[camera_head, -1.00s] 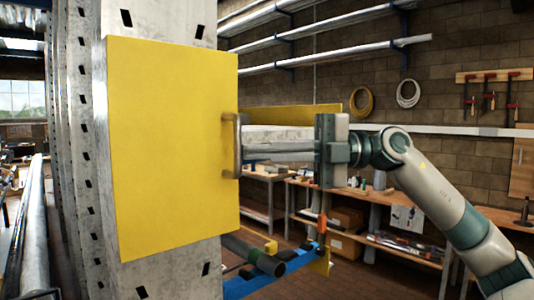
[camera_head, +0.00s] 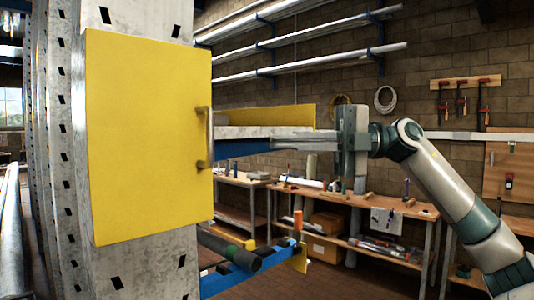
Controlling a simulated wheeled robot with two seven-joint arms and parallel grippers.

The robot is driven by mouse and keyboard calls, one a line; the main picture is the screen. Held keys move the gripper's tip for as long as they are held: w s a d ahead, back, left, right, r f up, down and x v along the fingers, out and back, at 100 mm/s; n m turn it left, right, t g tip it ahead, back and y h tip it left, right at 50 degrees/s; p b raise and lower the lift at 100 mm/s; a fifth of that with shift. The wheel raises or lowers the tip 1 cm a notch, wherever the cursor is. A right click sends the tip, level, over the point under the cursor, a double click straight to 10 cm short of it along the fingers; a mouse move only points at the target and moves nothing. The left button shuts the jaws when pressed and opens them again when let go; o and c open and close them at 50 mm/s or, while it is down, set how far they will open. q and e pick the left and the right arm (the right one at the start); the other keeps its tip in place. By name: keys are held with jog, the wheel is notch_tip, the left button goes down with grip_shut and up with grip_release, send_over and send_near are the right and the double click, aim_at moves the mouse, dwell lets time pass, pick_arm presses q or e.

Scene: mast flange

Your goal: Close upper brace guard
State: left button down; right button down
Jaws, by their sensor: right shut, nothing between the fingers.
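The yellow guard panel (camera_head: 145,140) stands upright in front of the grey perforated mast post (camera_head: 150,268), covering its upper part. I cannot tell whether it touches the post. A metal bar handle (camera_head: 204,138) is on its right edge. My right gripper (camera_head: 274,141) is to the right of the handle, with a gap between them. Its fingers point left, shut and empty. My left gripper is not in view.
A grey brace on a blue beam (camera_head: 240,147) with a yellow plate (camera_head: 270,117) runs behind my right fingers. A blue lower beam (camera_head: 235,280) with a dark cylinder (camera_head: 228,249) juts out below. Workbenches (camera_head: 345,195) line the back wall.

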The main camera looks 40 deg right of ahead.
jog(key=b+v, duration=0.1)
jog(key=v, duration=0.2)
jog(key=shift+s+d, duration=0.2)
dwell(0.6)
